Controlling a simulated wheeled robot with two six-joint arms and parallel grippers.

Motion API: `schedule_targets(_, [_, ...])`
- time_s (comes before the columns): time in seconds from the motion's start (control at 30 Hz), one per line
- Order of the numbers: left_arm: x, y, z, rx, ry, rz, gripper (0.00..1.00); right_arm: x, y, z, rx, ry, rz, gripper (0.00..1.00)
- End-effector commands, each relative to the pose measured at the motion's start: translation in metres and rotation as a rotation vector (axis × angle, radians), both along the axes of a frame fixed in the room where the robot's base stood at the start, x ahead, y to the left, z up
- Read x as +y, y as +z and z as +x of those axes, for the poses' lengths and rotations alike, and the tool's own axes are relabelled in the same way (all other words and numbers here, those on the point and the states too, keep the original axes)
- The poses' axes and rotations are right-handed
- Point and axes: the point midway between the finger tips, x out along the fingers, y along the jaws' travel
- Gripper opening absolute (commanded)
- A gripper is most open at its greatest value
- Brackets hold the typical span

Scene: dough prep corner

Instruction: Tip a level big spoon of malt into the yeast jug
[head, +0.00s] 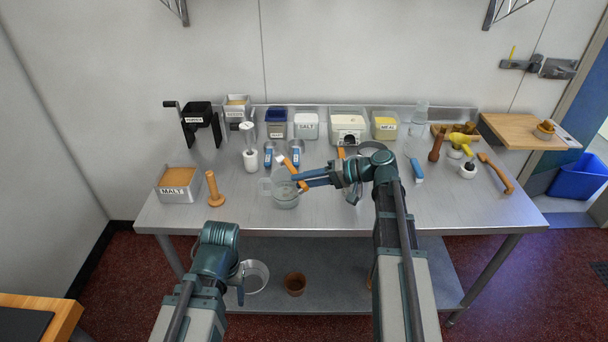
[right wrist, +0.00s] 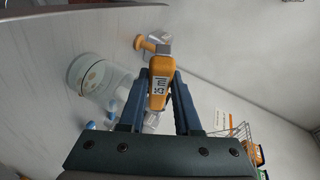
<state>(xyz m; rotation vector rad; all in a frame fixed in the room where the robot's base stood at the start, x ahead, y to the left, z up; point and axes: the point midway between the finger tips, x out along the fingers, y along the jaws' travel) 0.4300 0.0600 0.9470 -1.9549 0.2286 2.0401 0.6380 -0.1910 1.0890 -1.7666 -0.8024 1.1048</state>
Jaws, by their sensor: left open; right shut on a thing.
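My right gripper (head: 297,179) is shut on an orange-handled spoon (head: 293,170), tilted beside and above the glass jug (head: 286,199). In the right wrist view the labelled orange handle (right wrist: 159,82) sits between both fingers; I cannot clearly make out its bowl. The jug also shows in the right wrist view (right wrist: 98,78), left of the fingers, with pale contents. The malt tub (head: 176,195), labelled MALT and filled with brown malt, stands at the left table edge. My left gripper (head: 240,293) is open and empty, low in front of the table.
A wooden tamper (head: 212,188) stands between malt tub and jug. Blue-handled tools (head: 296,154) lie behind the jug. Labelled tubs, including salt (head: 307,126) and meal (head: 385,125), line the back. A wooden roller (head: 496,173) lies at the right.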

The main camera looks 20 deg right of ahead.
Motion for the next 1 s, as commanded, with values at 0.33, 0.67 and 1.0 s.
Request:
schedule_targets(0.33, [0.0,0.005,0.0,0.0,0.0,0.0,0.64,0.0,0.003,0.0,-0.003,0.0,-0.015,0.0])
schedule_targets(0.67, [0.0,0.053,0.0,0.0,-0.001,0.0,0.64,0.003,0.019,-0.001,-0.037,0.002,-0.21,0.0])
schedule_targets(1.0, [0.0,0.089,0.0,0.0,-0.002,0.0,0.64,0.003,0.026,-0.001,-0.073,0.001,-0.419,0.0])
